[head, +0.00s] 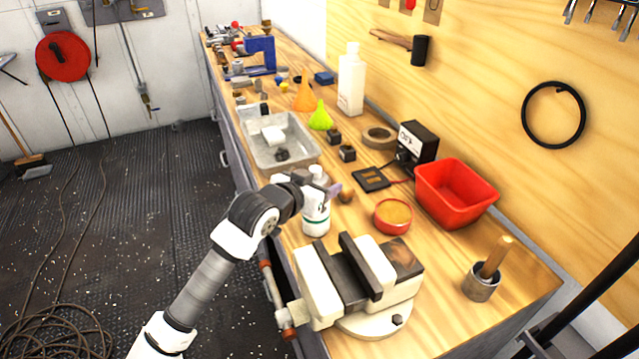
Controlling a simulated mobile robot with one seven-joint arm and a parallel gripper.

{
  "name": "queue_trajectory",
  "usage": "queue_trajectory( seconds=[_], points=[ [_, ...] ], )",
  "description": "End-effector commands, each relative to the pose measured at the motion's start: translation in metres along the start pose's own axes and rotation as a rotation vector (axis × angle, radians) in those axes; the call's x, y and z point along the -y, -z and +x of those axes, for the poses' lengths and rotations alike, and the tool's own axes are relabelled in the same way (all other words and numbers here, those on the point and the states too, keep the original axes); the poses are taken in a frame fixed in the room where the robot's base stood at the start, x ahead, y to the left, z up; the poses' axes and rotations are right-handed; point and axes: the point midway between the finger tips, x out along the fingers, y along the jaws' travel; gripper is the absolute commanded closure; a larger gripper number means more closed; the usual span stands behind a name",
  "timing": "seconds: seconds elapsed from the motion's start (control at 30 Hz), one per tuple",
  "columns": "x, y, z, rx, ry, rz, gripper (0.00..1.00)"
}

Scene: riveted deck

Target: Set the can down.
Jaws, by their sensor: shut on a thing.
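The can (316,219) is white with a green band and dark markings, and it looks upright. It is over the front part of the wooden workbench (445,318), behind the vise. My gripper (322,188) reaches in from the left and is shut on the can at its upper part. My wrist and gripper hide part of the can's top. I cannot tell whether the can's base touches the bench.
A vise (318,287) stands just in front of the can. A round red tin (392,216) and a red bin (455,192) are to the right. A grey tray (253,150) lies behind. Some bare wood shows between the can and the red tin.

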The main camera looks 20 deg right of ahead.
Motion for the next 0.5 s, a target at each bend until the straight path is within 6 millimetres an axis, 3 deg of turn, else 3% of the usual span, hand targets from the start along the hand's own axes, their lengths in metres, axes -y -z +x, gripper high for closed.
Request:
queue_trajectory(
  seconds=[0.07,0.1,0.23,0.5],
  points=[
    [-0.0001,-0.0019,0.0006,-0.002,0.0,0.002,0.93],
    [-0.0001,-0.0009,0.0003,0.0,0.0,0.001,0.38],
    [-0.0001,-0.0007,0.0003,0.0,0.0,0.0,0.21],
    [-0.0001,-0.0003,0.0001,0.0,0.0,0.0,0.21]
  ],
)
